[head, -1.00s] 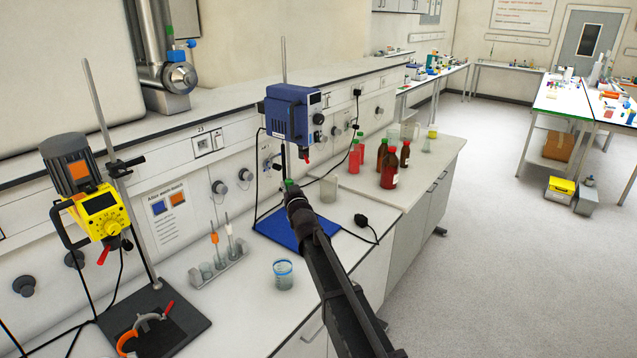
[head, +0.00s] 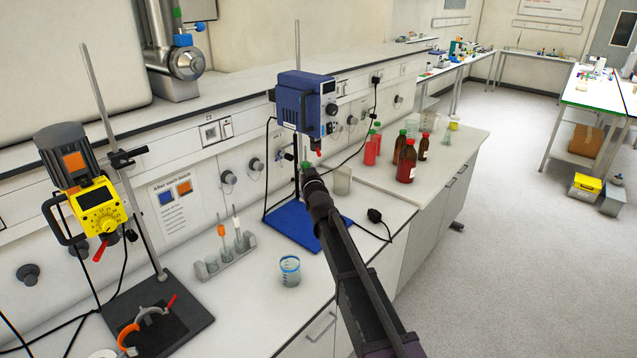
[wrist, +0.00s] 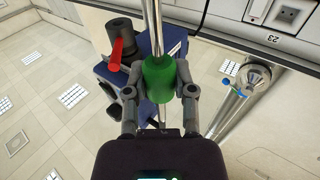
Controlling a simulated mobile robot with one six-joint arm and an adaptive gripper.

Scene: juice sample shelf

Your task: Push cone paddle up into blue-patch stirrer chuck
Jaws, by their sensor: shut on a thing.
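The blue stirrer (head: 304,103) is just above my gripper. Its black chuck (wrist: 122,29) with a red lever (wrist: 117,50) appears up and left of the green piece, apart from it in the picture. No blue patch on the stirrer is visible.
The yellow stirrer (head: 99,205) with an orange patch stands at left. A small beaker (head: 290,270) and a tube rack (head: 226,262) stand on the bench. A blue stand base (head: 338,228) lies below my gripper. Red and brown bottles (head: 405,160) stand behind at right.

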